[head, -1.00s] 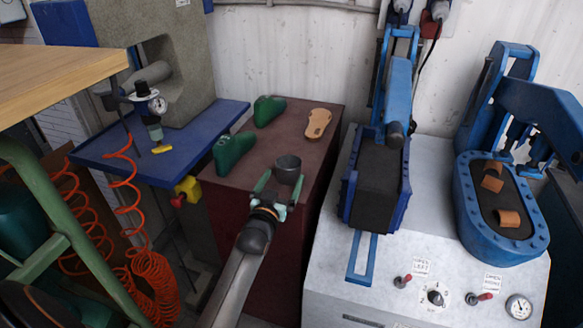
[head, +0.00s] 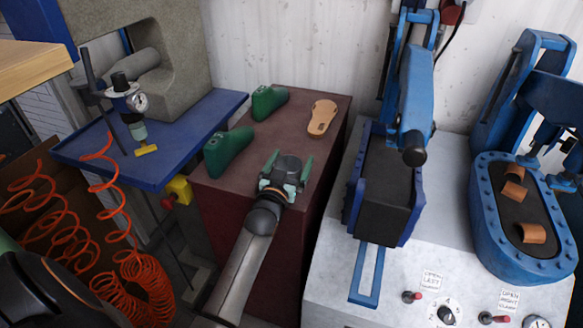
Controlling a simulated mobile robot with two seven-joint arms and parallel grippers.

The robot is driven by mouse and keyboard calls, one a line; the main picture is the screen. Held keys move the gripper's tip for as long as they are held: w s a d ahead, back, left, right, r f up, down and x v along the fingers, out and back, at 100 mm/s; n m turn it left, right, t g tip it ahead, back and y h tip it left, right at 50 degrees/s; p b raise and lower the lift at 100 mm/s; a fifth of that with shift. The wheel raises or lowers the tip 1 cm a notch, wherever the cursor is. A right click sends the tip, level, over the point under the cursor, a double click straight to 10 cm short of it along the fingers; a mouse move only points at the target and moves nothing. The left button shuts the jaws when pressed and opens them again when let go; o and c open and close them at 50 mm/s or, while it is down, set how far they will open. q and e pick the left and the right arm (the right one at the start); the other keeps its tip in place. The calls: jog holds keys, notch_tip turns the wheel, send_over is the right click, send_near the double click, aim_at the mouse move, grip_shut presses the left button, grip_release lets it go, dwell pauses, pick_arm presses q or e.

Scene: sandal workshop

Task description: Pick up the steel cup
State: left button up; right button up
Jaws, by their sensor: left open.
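My right gripper is not in view.
Two green shoe lasts (head: 229,150) and a tan sole (head: 322,118) lie on the cabinet top (head: 290,104). A blue press table (head: 190,140) stands at left. A blue press (head: 385,180) on a pale machine (head: 335,240) stands close at right.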

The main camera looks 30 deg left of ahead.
pick_arm(q)
jog(key=shift+w, duration=0.2)
jog(key=shift+s+r, duration=0.1)
jog(key=shift+s, duration=0.05)
jog(key=shift+c, duration=0.6)
jog(key=c, duration=1)
